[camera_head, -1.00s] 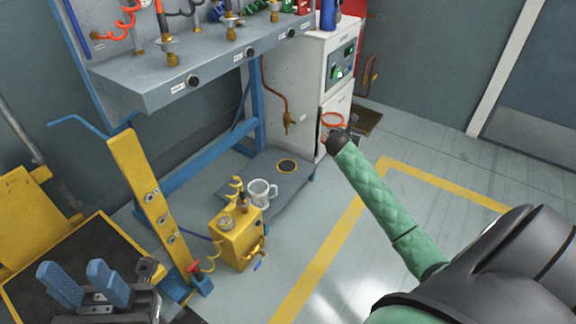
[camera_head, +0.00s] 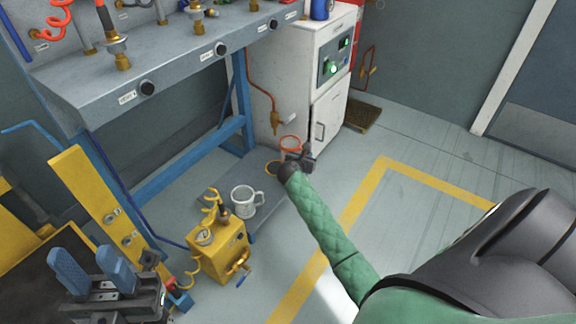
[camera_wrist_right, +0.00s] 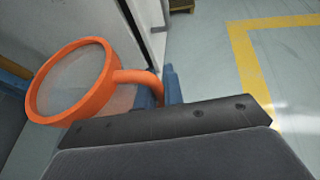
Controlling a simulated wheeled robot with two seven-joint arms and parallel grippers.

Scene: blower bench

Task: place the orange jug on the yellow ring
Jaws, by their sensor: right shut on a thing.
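The orange jug (camera_head: 291,142), clear-bodied with an orange rim and handle, is held at the end of my right arm. Its open rim (camera_wrist_right: 37,98) and handle fill the left of the right wrist view. My right gripper (camera_head: 306,156) is shut on the handle; a blue fingertip (camera_wrist_right: 171,84) shows beside it. My left gripper (camera_head: 88,262) is open and empty at lower left.
A yellow pump box (camera_head: 218,252) stands in front. The blue bench leg and white cabinet (camera_head: 293,75) are close behind the jug. Open floor lies to the right.

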